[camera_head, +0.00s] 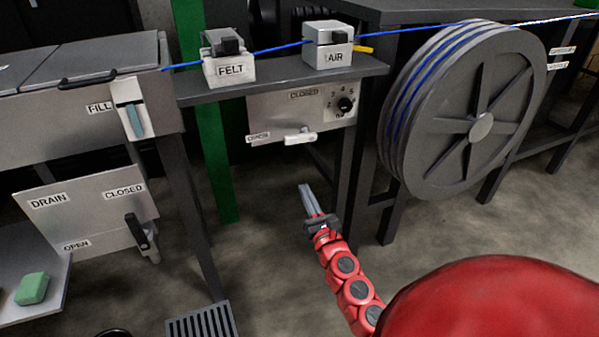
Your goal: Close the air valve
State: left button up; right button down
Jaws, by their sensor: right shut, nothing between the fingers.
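The air valve panel (268,116) is a grey plate under the shelf, below the box labelled AIR (327,47). A CLOSED label sits at its top and another label, too small to read surely, at its lower left. A white valve handle (299,137) lies roughly level along the panel's lower edge, near that lower-left label. My right gripper (306,188) is on the red arm, below the handle and apart from it. Its fingers are together, point up and hold nothing. My left gripper is not in view.
A black dial (345,104) with numbers sits right of the panel. A large cable reel (470,110) stands at the right. The blue cable (280,49) runs through the FELT box (228,62). A drain panel (95,212) and green block (32,288) are at the left. Open floor lies below.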

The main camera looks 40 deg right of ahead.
aim_at(299, 136)
jog(key=w+d+r+p, duration=0.2)
jog(key=w+r, duration=0.4)
jog(key=w, duration=0.2)
jog(key=shift+w+d+r, duration=0.15)
jog(key=shift+w+d, duration=0.15)
